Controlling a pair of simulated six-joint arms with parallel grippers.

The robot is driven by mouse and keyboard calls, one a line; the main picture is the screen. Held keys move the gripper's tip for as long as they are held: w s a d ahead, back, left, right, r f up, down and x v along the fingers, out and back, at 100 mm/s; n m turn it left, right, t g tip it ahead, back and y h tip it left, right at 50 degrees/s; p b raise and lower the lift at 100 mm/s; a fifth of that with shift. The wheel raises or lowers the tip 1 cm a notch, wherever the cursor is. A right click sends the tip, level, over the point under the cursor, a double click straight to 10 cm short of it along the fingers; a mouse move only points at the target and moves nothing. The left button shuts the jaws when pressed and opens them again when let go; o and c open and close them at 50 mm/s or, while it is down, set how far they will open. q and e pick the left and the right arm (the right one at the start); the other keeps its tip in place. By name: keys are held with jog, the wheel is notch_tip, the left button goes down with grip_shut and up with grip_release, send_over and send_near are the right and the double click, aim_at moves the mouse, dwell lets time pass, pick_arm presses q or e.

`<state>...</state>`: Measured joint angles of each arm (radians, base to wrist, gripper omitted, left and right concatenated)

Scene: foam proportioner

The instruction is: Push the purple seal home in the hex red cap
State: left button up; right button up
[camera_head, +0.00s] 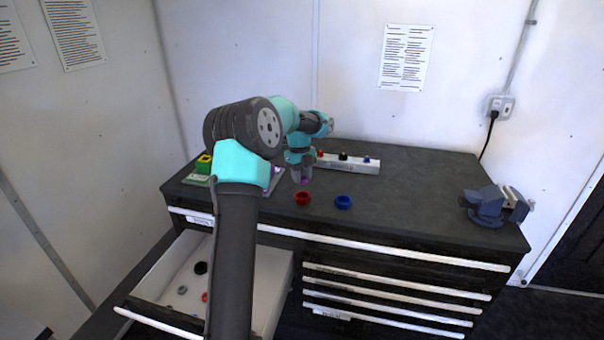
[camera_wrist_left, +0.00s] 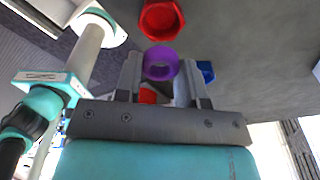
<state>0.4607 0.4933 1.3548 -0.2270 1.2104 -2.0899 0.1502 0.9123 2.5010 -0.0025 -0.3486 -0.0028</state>
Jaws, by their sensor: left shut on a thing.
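The hex red cap (camera_head: 302,199) stands on the dark bench top near its front edge. In the left wrist view the hex red cap (camera_wrist_left: 163,20) is at the top, open side showing, just beyond my fingertips. The purple seal (camera_wrist_left: 160,64) is a ring held between the two fingers of my left gripper (camera_wrist_left: 160,70). In the head view my left gripper (camera_head: 301,178) is above and slightly behind the red cap, with a bit of purple at its tips. The seal is apart from the cap in the wrist view. My right gripper is not in view.
A blue cap (camera_head: 343,202) stands right of the red one. A white block (camera_head: 350,165) with several coloured parts lies behind. A vise (camera_head: 490,205) is at the right edge. An open drawer (camera_head: 275,285) holds small parts. The bench's middle right is clear.

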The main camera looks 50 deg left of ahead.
pick_arm(q)
jog(key=shift+f, duration=2.85)
jog(key=o, duration=1.4)
jog(key=shift+c, duration=0.2)
jog(key=shift+r, duration=0.2)
jog(key=shift+r, duration=2.85)
jog(key=shift+c, duration=0.3)
